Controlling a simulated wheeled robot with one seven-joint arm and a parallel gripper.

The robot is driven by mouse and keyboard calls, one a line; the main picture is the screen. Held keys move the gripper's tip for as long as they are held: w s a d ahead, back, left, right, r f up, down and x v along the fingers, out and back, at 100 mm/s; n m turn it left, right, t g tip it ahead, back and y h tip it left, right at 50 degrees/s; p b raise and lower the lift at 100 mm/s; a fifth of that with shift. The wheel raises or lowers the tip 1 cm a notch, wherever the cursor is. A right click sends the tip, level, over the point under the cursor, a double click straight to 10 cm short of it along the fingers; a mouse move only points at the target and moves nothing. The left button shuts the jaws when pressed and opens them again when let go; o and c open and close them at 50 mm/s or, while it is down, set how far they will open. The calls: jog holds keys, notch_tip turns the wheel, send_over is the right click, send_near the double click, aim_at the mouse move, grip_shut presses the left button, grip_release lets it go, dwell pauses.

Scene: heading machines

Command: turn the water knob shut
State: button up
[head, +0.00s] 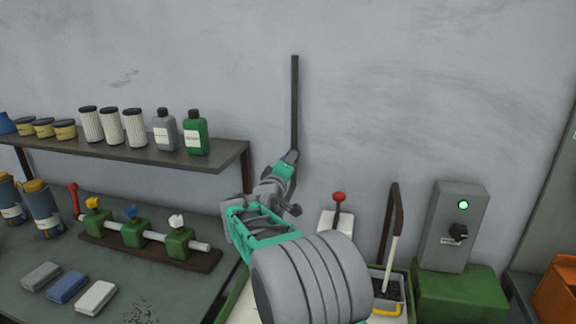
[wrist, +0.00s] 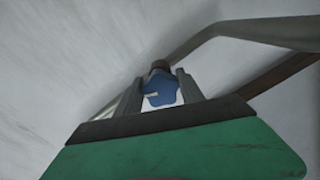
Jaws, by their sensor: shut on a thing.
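My gripper (head: 288,160) reaches up to the wall beside a dark upright bar (head: 295,95). In the wrist view its two grey fingers are shut on a blue knob-like piece (wrist: 159,92) with a pale mark, and a dark round end shows above it. In the head view the fingers hide most of this piece. A separate blue knob (head: 131,211) sits on the middle green valve block of the bench manifold, well left of my gripper. Nothing readable tells which one is the water knob.
A yellow knob (head: 92,202) and a white knob (head: 177,221) flank it on the manifold. A shelf (head: 180,155) with bottles and filters stands left of my arm. A red-topped lever (head: 338,197), a brush and a grey switch box (head: 456,225) stand right.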

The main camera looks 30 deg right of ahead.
jog(key=n+p, duration=0.1)
jog(key=n, duration=0.4)
jog(key=shift+p, duration=0.3)
dwell(0.4)
jog(key=o, duration=1.4)
jog(key=shift+r, duration=0.1)
jog(key=shift+c, duration=0.2)
jog(key=b+v, duration=0.2)
jog(key=v, duration=0.6)
jog(key=shift+d, duration=0.1)
